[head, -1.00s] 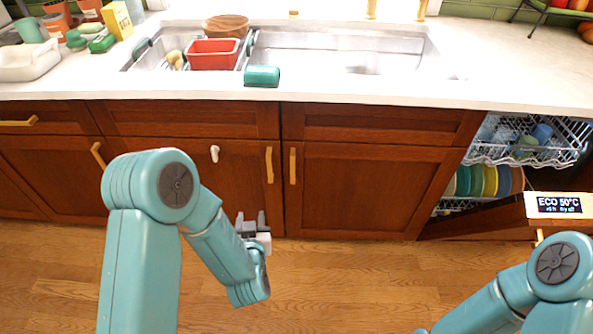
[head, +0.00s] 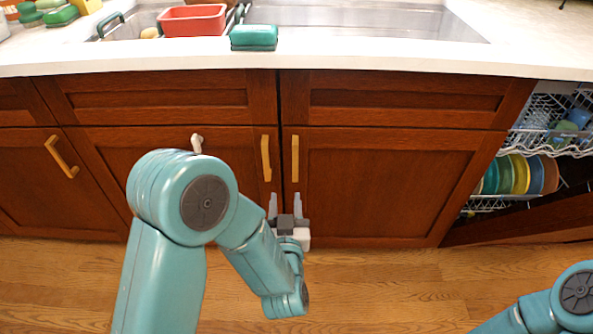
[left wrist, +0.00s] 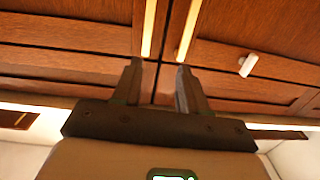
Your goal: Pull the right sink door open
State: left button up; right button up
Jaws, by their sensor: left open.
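The right sink door (head: 390,185) is a shut brown wooden panel with an upright brass handle (head: 295,158) near its left edge. My left gripper (head: 285,205) is open and empty, in front of the gap between the two sink doors and below the handles in the picture. Its fingertips do not touch the handle. In the left wrist view the open fingers (left wrist: 160,70) point at the doors. The right door's handle (left wrist: 149,30) seems to be the left one of two there, beyond the left finger. My right gripper is out of view.
The left sink door (head: 110,165) has its own brass handle (head: 266,158) close by, and a white hook (head: 197,143). The open dishwasher with plates (head: 520,175) stands at the right. A green sponge-like block (head: 254,36) sits at the counter edge. Wooden floor is clear in front.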

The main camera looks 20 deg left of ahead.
aim_at(295, 164)
pick_arm(q)
jog(key=shift+t+h, duration=0.3)
jog(key=shift+h, duration=0.1)
jog(key=f+b+x, duration=0.1)
jog(key=x, duration=0.3)
jog(key=d+b+x, duration=0.1)
jog(key=b+x, duration=0.1)
jog(key=x, duration=0.3)
jog(key=f+b+x, duration=0.1)
jog(key=b+x, duration=0.1)
jog(key=x, duration=0.3)
jog(key=shift+w+d+f, duration=0.3)
jog(key=shift+w, duration=0.05)
jog(key=shift+x, duration=0.75)
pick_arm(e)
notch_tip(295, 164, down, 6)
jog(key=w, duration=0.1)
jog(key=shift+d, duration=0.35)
pick_arm(q)
jog(key=shift+r, duration=0.1)
grip_shut()
